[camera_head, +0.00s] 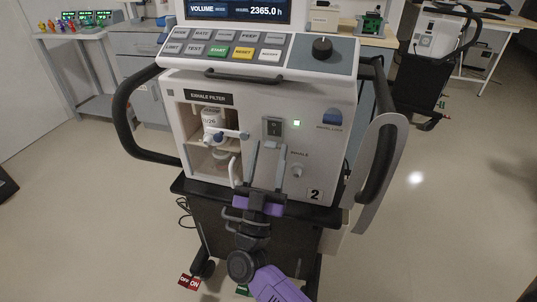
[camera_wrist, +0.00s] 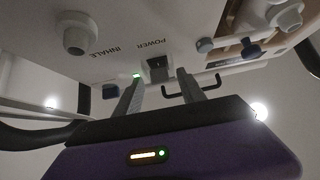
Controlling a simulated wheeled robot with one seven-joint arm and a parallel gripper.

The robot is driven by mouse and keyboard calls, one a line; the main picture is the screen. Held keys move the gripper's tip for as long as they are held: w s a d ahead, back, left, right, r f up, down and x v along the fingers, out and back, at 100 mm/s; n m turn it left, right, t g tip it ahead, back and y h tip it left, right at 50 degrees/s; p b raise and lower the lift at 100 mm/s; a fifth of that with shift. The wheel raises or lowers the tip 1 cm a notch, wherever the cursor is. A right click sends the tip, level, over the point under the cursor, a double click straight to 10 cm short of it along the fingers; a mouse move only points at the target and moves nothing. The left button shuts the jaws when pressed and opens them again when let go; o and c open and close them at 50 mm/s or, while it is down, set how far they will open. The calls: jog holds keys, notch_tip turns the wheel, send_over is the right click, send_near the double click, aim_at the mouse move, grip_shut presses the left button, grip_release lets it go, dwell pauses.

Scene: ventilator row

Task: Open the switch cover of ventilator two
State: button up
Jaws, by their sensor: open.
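Ventilator two (camera_head: 325,155) is a white unit with a "2" label at its lower right front. Its power switch (camera_head: 273,127) sits in a grey housing at the middle of the front, left of a lit green lamp (camera_head: 297,122). In the wrist view the switch (camera_wrist: 157,68) shows dark under the word POWER; whether its cover is raised is too small to tell. My gripper (camera_head: 268,147) is open, its two fingers pointing up just below the switch. In the wrist view, the fingertips (camera_wrist: 160,78) stand on either side of the switch, with nothing between them.
Left of the switch is the exhale filter bay with a white canister (camera_head: 212,117) and blue-ended fittings. An inhale port (camera_head: 297,171) is to the right. Black handles (camera_head: 124,115) flank the unit, and a black bar (camera_head: 242,77) runs above. Another ventilator (camera_head: 437,40) stands behind right.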

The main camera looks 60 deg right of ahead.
grip_shut()
jog(key=shift+r+p, duration=0.1)
jog(key=shift+p, duration=0.2)
jog(key=a+r+y+p, duration=0.1)
jog(key=p, duration=0.3)
jog(key=shift+s+y, duration=0.15)
jog(key=shift+y, duration=0.15)
notch_tip(320, 180, up, 9)
jog(key=a+g+y+p, duration=0.1)
jog(key=g+y+p, duration=0.2)
jog(key=p, duration=1.5)
jog(key=s+a+g+y+p, duration=0.1)
jog(key=g+y+p, duration=0.2)
jog(key=y+p, duration=0.9)
jog(key=shift+a+r+p, duration=0.15)
jog(key=shift+a+p, duration=0.1)
jog(key=shift+p, duration=2.75)
